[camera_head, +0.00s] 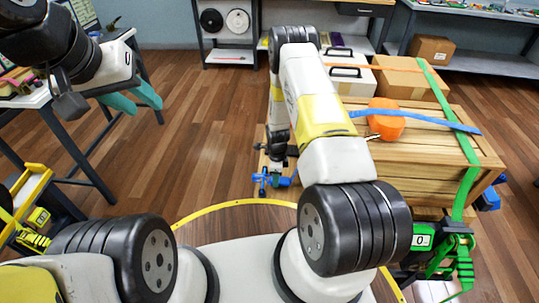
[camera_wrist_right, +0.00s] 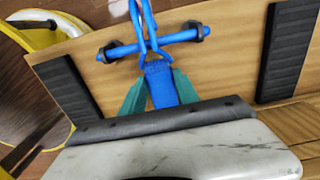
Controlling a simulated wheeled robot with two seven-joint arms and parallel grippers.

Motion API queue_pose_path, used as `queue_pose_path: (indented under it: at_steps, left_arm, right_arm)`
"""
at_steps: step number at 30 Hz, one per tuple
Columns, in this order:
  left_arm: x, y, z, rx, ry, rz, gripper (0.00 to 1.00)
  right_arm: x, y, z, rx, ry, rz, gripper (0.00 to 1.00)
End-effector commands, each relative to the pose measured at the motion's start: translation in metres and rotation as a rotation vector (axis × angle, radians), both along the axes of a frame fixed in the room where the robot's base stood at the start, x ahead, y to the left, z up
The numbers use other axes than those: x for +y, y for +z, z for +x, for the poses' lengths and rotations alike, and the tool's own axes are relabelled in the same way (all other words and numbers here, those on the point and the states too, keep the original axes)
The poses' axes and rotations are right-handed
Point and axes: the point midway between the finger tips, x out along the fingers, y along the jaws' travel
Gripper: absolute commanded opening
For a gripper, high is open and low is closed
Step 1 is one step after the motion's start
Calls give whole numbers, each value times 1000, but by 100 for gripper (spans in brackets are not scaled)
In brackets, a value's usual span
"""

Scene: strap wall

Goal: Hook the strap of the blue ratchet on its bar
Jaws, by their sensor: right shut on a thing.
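The blue bar (camera_wrist_right: 185,37), with dark end clamps, is fixed to the wooden crate side in the wrist view. It also shows at the crate's left end in the head view (camera_head: 264,181). My right gripper (camera_wrist_right: 159,90) has its teal fingers shut on the blue strap's end (camera_wrist_right: 158,70). The blue wire hook (camera_wrist_right: 137,14) runs from that end across the bar; I cannot tell if it is caught around it. The blue strap (camera_head: 435,120) lies over the crate top. A blue part (camera_head: 488,200), perhaps the ratchet, shows at the crate's right. My left gripper (camera_head: 147,104) is open and empty.
A green strap (camera_head: 466,150) runs down to a green ratchet (camera_head: 440,240). A table (camera_head: 30,98) stands left. The floor between is clear.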

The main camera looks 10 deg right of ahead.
Motion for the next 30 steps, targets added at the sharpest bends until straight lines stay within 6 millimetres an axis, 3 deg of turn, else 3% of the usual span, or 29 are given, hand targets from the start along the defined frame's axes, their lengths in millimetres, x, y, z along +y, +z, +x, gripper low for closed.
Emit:
queue_pose_path:
  at_steps: [11,30]
  left_arm:
    - [0,0,0,0,0,0,36]
    - [0,0,0,0,0,0,36]
  right_arm:
    - [-1,0,0,0,-1,0,0]
    - [-25,-2,-7,-1,-2,0,0]
